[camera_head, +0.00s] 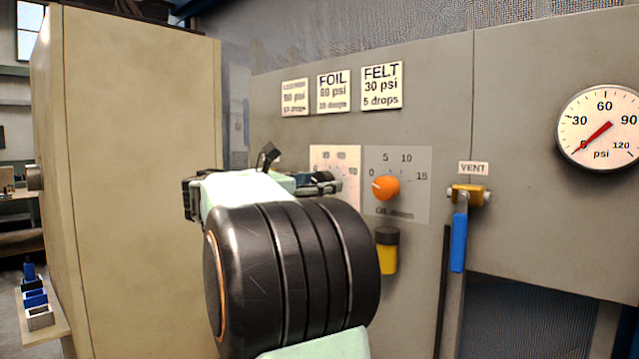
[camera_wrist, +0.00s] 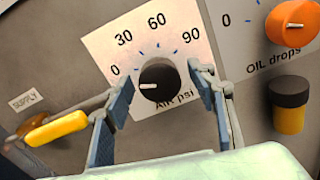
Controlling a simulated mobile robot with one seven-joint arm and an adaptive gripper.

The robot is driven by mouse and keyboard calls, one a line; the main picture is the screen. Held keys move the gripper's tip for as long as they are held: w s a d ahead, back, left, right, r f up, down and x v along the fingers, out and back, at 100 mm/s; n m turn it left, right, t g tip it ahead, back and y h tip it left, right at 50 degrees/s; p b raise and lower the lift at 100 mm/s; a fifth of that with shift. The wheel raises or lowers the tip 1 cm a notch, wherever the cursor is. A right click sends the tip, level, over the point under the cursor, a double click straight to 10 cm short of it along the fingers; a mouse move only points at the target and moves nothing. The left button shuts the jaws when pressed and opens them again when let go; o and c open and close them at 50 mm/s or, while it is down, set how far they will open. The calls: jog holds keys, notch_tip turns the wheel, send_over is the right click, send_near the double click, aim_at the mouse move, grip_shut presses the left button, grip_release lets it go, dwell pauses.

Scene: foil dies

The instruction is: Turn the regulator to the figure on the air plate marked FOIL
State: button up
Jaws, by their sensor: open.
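The regulator is a black knob (camera_wrist: 158,80) with a white pointer mark on the white air psi scale (camera_wrist: 105,45), marked 0, 30, 60 and 90. The mark points left, near the 0 end. My gripper (camera_wrist: 161,74) is open, one finger on each side of the knob; I cannot tell whether they touch it. In the head view my arm hides the knob, and part of the scale (camera_head: 322,155) shows behind it. The FOIL plate (camera_head: 334,92) hangs above; its psi figure looks like 60 but is blurred, with a drops line below.
An orange oil drops knob (camera_head: 386,188) is right of the scale, above a yellow-and-black fitting (camera_head: 387,252). A FELT plate (camera_head: 381,87) reads 30 psi. A blue vent lever (camera_head: 459,240) hangs down. The gauge (camera_head: 603,127) needle points near 0. A yellow supply lever (camera_wrist: 58,128) is left.

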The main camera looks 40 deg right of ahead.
jog(key=shift+d, duration=0.15)
jog(key=shift+c, duration=0.4)
jog(key=c, duration=1.1)
